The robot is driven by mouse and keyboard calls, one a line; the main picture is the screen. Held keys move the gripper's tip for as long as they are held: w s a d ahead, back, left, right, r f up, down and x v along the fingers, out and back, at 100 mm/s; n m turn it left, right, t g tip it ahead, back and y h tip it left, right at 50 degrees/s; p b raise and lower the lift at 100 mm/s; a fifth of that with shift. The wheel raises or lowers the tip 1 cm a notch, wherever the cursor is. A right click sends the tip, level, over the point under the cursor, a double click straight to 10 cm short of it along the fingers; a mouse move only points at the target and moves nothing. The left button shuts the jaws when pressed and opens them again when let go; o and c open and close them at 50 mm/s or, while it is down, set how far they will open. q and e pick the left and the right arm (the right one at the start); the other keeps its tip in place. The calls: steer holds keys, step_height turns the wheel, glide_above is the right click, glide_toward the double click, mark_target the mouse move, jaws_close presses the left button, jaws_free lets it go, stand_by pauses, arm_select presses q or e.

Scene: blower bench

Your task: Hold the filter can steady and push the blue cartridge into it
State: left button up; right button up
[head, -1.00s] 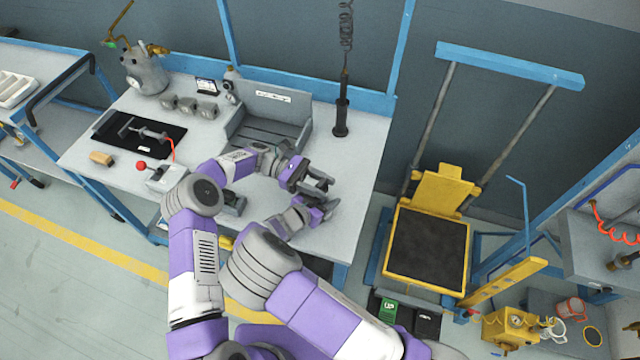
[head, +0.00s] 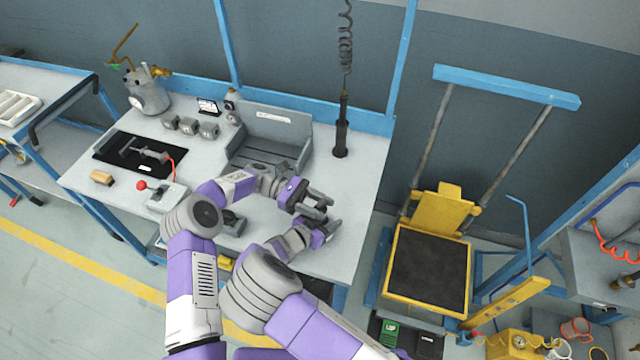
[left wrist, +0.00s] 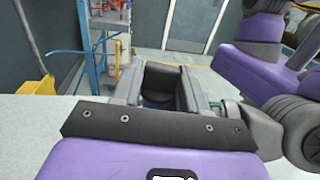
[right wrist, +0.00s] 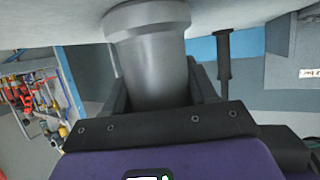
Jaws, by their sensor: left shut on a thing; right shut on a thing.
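In the head view my left gripper (head: 318,204) and right gripper (head: 332,232) are close together over the front right of the bench; they largely hide what they hold. In the right wrist view, the filter can (right wrist: 150,50), a grey cylinder with a wider band, is between the fingers of my right gripper (right wrist: 158,90), which is shut on it. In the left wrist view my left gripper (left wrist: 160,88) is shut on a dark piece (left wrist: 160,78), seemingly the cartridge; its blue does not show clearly. I cannot tell how deep the cartridge sits in the can.
A grey open-fronted fixture (head: 265,140) stands behind the grippers. A black hanging tool (head: 341,130) is at the back right. Small grey cylinders (head: 190,126), a grey tank (head: 148,92) and a black mat (head: 120,158) are further left. The bench (head: 350,200) is bare right of the grippers.

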arm_select(q)
steer(key=shift+s+d+f, duration=0.25)
steer(key=shift+s+f, duration=0.05)
steer(key=shift+f, duration=0.3)
steer(key=shift+w+d+r, duration=0.15)
steer(key=shift+w+r, duration=0.1)
steer(key=shift+r, duration=0.4)
steer(key=shift+w+a+r, duration=0.15)
steer(key=shift+a, duration=0.05)
steer(key=shift+w+a, duration=0.2)
steer(key=shift+r, duration=0.1)
steer(key=shift+d, duration=0.2)
stand_by(0.3)
steer(key=shift+a+f+t, duration=0.15)
steer(key=shift+f+t, duration=0.15)
steer(key=shift+f, duration=0.2)
stand_by(2.2)
steer(key=shift+s+d+r, duration=0.1)
steer(key=shift+d+r, duration=0.05)
steer(key=shift+d, duration=0.1)
stand_by(1.4)
